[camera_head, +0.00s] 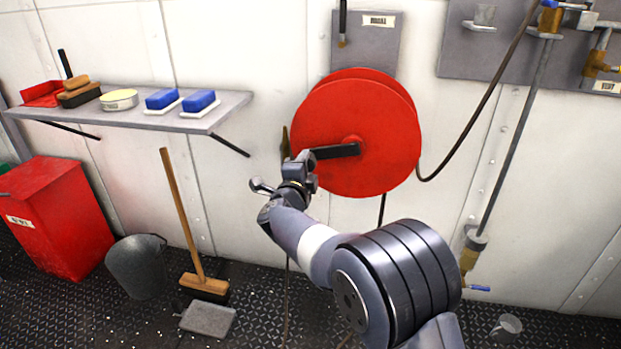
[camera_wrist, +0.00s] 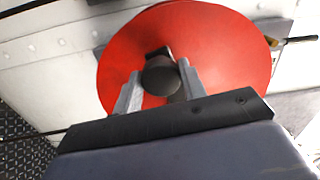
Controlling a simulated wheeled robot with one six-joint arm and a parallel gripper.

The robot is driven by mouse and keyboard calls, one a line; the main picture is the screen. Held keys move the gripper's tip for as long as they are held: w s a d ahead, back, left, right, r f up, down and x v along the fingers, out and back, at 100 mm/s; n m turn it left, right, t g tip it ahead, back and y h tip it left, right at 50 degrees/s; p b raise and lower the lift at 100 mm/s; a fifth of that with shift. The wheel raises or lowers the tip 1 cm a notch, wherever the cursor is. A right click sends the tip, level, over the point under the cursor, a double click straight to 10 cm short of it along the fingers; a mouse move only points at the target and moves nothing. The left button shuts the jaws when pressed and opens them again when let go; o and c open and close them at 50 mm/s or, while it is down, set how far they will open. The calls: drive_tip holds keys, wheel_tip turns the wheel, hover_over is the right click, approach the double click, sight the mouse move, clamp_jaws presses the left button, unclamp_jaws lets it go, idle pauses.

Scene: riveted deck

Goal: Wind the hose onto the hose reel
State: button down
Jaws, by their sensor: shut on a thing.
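The red hose reel (camera_head: 385,110) is mounted on the white wall, its round disc facing me. A dark crank arm (camera_head: 335,152) reaches left from its hub. My gripper (camera_head: 301,168) is at the crank's outer end. In the wrist view, the fingers (camera_wrist: 160,84) are shut on the crank's black round handle (camera_wrist: 161,76), in front of the red disc. A dark hose (camera_head: 487,92) loops from the reel's right side up to the wall fittings. Another dark length (camera_head: 382,208) shows below the reel. How much hose is on the reel is hidden by the disc.
A grey shelf (camera_head: 225,108) with brushes and blue sponges juts from the wall at left. A red bin (camera_head: 62,222), grey bucket (camera_head: 136,266) and broom (camera_head: 183,222) stand below. A vertical pipe (camera_head: 515,140) with valves runs at right. A small cup (camera_head: 507,328) is on the floor.

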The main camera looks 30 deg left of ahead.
wheel_tip(320, 180, up, 6)
drive_tip(key=m, duration=0.6)
drive_tip(key=shift+r, duration=0.2)
drive_tip(key=shift+d+m, duration=0.1)
drive_tip(key=shift+m, duration=0.2)
drive_tip(key=c, duration=0.9)
unclamp_jaws()
drive_tip(key=p+v, duration=0.1)
drive_tip(key=v, duration=0.9)
drive_tip(key=shift+s, duration=0.35)
drive_tip(key=shift+o, duration=0.2)
